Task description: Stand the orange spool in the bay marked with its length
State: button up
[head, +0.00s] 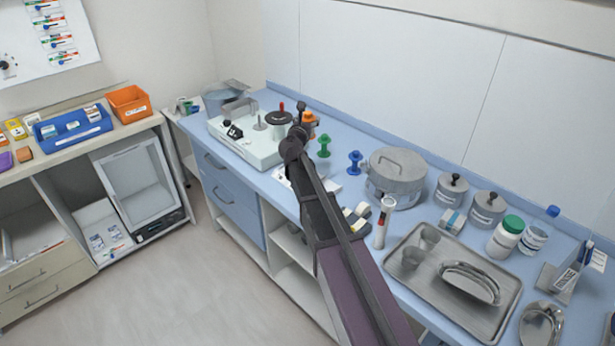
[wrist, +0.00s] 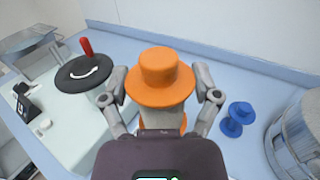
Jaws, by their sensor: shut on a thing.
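The orange spool (wrist: 160,76) is upright between the two fingers of my gripper (wrist: 162,98) in the wrist view. The fingers are shut on it, one at each side. Its wide top flange and hub show; its lower part is mostly hidden by my gripper. In the head view the orange spool (head: 309,119) shows just beyond the end of my arm, over the back of the blue counter. I cannot tell if its base touches anything. White cards (head: 331,186) lie partly behind my arm; no bay or length marking can be made out.
A green spool (head: 324,147) and a blue spool (head: 355,162) stand right of my gripper. A pale device (head: 235,138) with a black disc and red-tipped rod is at left. A steel pot (head: 396,175) and tray (head: 425,295) stand farther right. The wall is close behind.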

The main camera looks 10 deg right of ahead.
dwell(0.3)
jog(key=shift+s+a+f+b, duration=0.15)
jog(key=shift+s+f+b, duration=0.2)
jog(key=shift+s, duration=0.1)
jog(key=s+a+f+m+g+h+b, duration=0.1)
jog(key=s+f+m+g+h+b, duration=0.1)
jog(key=s+f+b, duration=0.3)
jog(key=s+a+f+m+g+h+b, duration=0.2)
jog(key=s+f+b, duration=0.3)
jog(key=s, duration=0.7)
jog(key=shift+s+a+f+m+h, duration=0.15)
jog(key=shift+s+a+m+h, duration=0.2)
jog(key=shift+h, duration=0.55)
jog(key=w+d+b, duration=0.1)
jog(key=w+d, duration=0.1)
jog(key=w, duration=0.5)
jog(key=w+d+f, duration=0.1)
jog(key=w, duration=0.6)
jog(key=shift+d+f+b, duration=0.2)
jog(key=shift+d+b, duration=0.15)
jog(key=shift+w, duration=0.1)
